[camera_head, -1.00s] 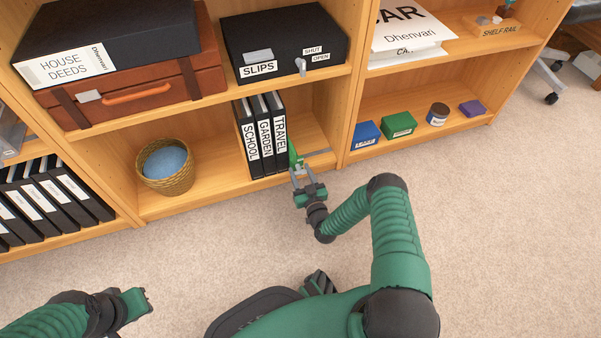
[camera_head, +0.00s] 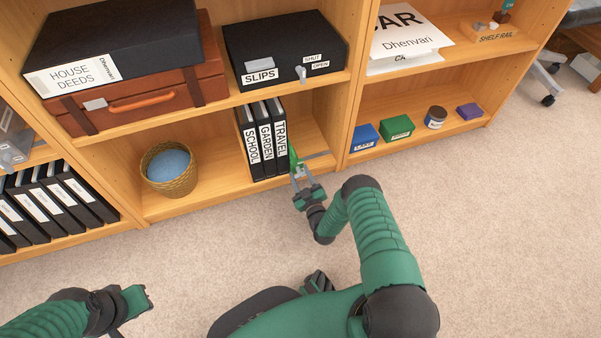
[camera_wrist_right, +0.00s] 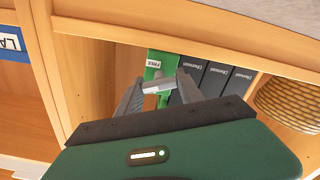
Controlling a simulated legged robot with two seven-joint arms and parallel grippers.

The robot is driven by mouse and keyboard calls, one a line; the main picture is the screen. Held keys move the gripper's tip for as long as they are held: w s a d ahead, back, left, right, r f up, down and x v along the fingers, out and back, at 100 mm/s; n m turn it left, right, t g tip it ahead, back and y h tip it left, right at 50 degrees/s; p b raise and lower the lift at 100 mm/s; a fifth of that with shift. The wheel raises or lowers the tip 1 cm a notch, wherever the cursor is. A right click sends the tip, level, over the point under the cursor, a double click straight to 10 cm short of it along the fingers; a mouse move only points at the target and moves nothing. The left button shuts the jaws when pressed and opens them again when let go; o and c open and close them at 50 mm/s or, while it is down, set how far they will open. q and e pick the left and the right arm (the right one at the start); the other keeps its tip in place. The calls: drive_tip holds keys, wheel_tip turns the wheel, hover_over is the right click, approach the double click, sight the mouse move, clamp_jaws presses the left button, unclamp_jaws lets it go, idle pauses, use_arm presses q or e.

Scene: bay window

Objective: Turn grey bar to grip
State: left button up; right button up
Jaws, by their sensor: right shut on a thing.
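The grey bar (camera_wrist_right: 158,86) is a short pale piece on the front of a green upright holder (camera_wrist_right: 157,66) in the right wrist view. A white label above it reads FREE. My right gripper (camera_wrist_right: 158,90) has a finger on each side of the bar and is shut on it. In the head view the green holder (camera_head: 293,158) stands against the TRAVEL binder (camera_head: 280,128), and my right gripper (camera_head: 299,174) is at its front; the bar is hard to make out there. My left gripper (camera_head: 142,301) is low on the left, away from the shelf; its jaws are unclear.
GARDEN (camera_head: 266,140) and SCHOOL (camera_head: 251,142) binders stand left of TRAVEL. A flat grey strip (camera_head: 318,155) lies right of the holder. A wicker basket (camera_head: 170,188) is further left. A shelf divider (camera_head: 346,135) rises to the right. The carpet in front is clear.

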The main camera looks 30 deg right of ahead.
drive_tip(key=n, duration=0.2)
drive_tip(key=n+p, duration=0.1)
drive_tip(key=shift+a+n, duration=0.2)
drive_tip(key=shift+n, duration=0.2)
drive_tip(key=n+p, duration=0.1)
drive_tip(key=n, duration=0.1)
drive_tip(key=shift+n, duration=0.4)
drive_tip(key=n, duration=0.3)
drive_tip(key=shift+a+f, duration=0.1)
drive_tip(key=shift+f, duration=0.05)
drive_tip(key=shift+f+n, duration=0.1)
drive_tip(key=shift+n, duration=1.7)
drive_tip(key=o, duration=1.1)
drive_tip(key=shift+f, duration=0.1)
drive_tip(key=shift+o, duration=1.4)
